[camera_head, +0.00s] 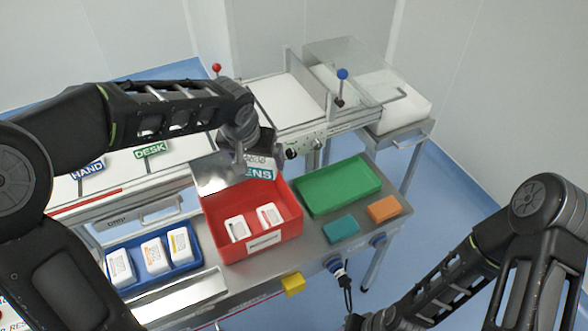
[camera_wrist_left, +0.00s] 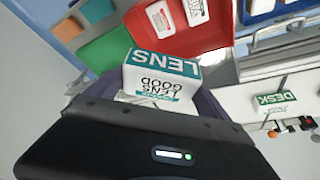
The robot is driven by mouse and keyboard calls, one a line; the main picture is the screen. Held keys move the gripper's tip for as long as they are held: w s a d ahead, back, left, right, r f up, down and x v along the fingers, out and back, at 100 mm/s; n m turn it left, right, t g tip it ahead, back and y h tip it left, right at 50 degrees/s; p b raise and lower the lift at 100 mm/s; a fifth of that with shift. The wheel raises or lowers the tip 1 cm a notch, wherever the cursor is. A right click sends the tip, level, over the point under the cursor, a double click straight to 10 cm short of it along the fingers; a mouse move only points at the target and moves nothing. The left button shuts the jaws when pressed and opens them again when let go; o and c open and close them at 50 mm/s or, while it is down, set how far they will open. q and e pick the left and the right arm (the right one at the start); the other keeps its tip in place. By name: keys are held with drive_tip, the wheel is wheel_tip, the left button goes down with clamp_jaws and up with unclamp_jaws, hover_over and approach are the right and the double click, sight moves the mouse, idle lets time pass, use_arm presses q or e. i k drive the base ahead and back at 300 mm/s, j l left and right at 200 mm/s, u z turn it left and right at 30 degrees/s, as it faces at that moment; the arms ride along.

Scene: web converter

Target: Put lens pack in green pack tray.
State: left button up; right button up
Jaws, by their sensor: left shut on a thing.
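The lens pack (camera_head: 260,172) is a white box with a green LENS label. It shows large in the left wrist view (camera_wrist_left: 160,72), with LENS GOOD print on its face. My left gripper (camera_head: 242,150) is shut on it and holds it above the back part of the red bin (camera_head: 275,236). The green pack tray (camera_head: 338,186) is empty and lies just right of the red bin; it also shows in the left wrist view (camera_wrist_left: 104,52). My right arm shows at the lower right, but its gripper is outside the picture.
The red bin holds two white packs (camera_head: 238,229). A blue tray (camera_head: 190,262) with several white packs stands to its left. A teal block (camera_head: 341,229) and an orange block (camera_head: 384,209) lie in front of the green tray. A machine with a blue-knobbed lever (camera_head: 342,75) stands behind.

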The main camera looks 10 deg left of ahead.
sight(337, 187)
drive_tip(key=k, duration=1.25)
drive_tip(key=u, duration=2.4)
drive_tip(key=k+l, duration=0.15)
drive_tip(key=l, duration=0.8)
drive_tip(key=k+l, duration=0.15)
drive_tip(key=l, duration=0.75)
drive_tip(key=k+l, duration=0.15)
drive_tip(key=l, duration=0.8)
drive_tip(key=k+l, duration=0.15)
drive_tip(key=l, duration=0.75)
drive_tip(key=k+l, duration=0.15)
drive_tip(key=l, duration=0.8)
drive_tip(key=k+l, duration=0.15)
drive_tip(key=l, duration=0.75)
drive_tip(key=k+l, duration=0.2)
drive_tip(key=l, duration=0.75)
drive_tip(key=k+l, duration=0.15)
drive_tip(key=l, duration=0.75)
